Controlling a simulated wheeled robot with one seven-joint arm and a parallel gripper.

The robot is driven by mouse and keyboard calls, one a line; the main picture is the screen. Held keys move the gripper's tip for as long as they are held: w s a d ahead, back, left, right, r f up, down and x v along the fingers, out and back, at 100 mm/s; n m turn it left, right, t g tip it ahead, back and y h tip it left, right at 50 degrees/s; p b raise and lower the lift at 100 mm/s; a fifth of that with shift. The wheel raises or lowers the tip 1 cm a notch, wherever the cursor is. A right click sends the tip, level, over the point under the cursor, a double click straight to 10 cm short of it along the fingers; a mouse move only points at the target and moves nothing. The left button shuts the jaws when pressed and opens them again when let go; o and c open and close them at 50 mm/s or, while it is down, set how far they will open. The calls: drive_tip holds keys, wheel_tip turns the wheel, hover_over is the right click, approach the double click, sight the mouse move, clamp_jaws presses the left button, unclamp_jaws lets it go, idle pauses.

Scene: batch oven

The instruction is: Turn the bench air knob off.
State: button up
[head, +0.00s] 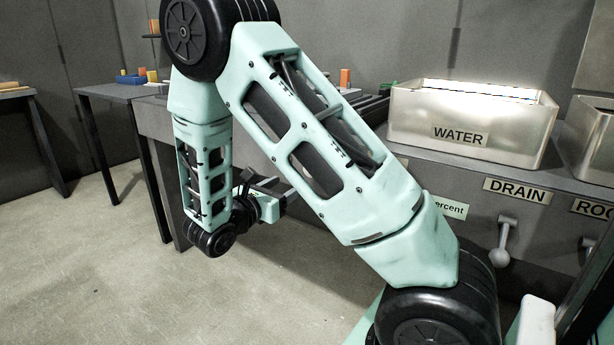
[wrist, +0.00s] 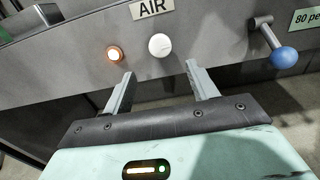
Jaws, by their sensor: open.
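The air knob (wrist: 159,44) is a small round white knob on the grey bench front, under the AIR label (wrist: 152,8) in the wrist view. A lit round lamp with an orange ring (wrist: 114,54) sits just left of it. My gripper (wrist: 160,82) is open and empty, its two fingers apart and pointing at the panel. The knob lies ahead of the gap between the fingertips, apart from them. In the head view my gripper (head: 275,193) is by the bench front, partly behind my arm; the knob is hidden there.
Right of the knob, a lever with a blue ball (wrist: 284,58) sticks out near an "80 pe..." label (wrist: 306,18). In the head view, a WATER tank (head: 480,112) stands on the bench above a DRAIN lever (head: 503,240). The floor at left is clear.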

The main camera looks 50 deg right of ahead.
drive_tip(key=d, duration=1)
drive_tip(key=shift+w+b, duration=0.4)
drive_tip(key=shift+b, duration=0.05)
drive_tip(key=c, duration=1)
